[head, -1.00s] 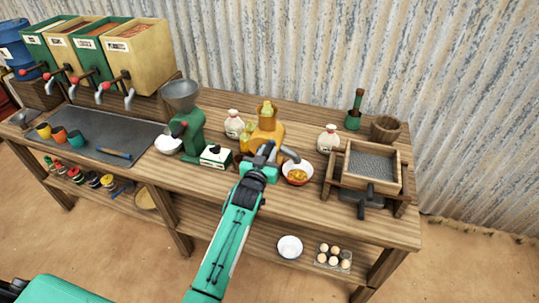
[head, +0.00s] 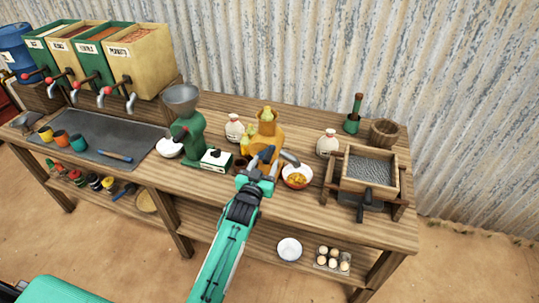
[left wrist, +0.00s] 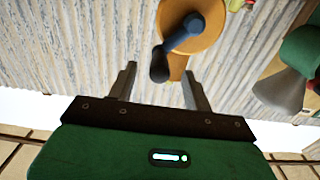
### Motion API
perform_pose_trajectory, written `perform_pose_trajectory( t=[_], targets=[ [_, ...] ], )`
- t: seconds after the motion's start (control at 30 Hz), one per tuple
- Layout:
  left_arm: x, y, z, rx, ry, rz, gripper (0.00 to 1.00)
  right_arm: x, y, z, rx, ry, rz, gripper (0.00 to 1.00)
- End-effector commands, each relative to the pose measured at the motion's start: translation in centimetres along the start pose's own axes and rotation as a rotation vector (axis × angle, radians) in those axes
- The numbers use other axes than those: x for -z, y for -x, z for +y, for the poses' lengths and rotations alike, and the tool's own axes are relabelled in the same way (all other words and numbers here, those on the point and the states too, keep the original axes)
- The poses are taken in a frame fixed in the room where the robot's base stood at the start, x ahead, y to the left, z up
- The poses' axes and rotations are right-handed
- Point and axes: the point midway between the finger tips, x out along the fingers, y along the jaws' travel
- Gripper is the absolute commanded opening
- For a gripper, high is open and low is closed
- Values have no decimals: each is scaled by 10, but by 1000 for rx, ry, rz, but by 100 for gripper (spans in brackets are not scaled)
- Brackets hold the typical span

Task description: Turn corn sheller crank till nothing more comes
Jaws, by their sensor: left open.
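The corn sheller (head: 272,134) is a yellow-orange machine on the bench, with pale yellow cobs (head: 267,114) in its top. A grey spout on its right side ends over a red-and-white bowl (head: 297,182) holding yellow kernels. In the left wrist view the sheller's round orange body (left wrist: 205,38) carries a blue crank arm with a dark handle (left wrist: 159,66). My left gripper (head: 261,159) is in front of the sheller and hides part of it. In the left wrist view its open fingers (left wrist: 159,72) lie either side of the handle's end; contact cannot be told.
A green mill (head: 189,130) with a grey funnel and a white-green box (head: 215,160) stand left of the sheller. White jars (head: 327,143) and a wooden sieve box (head: 371,170) stand nearby. A lower shelf holds eggs (head: 333,258) and a white bowl (head: 289,248).

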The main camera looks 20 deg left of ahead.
Motion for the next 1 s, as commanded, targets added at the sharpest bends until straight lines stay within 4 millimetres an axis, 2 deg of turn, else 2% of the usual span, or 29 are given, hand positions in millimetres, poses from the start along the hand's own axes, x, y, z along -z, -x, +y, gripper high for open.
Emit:
perform_pose_trajectory(
  t=[0.43, 1.0],
  targets=[
    [1, 42, 0, 0, 0, 0, 51, 2, 21, 0, 0, 0, 0, 36],
    [-3, 46, 0, -1, 0, -4, 51, 2, 21, 1, 0, 0, 0, 36]
  ],
)
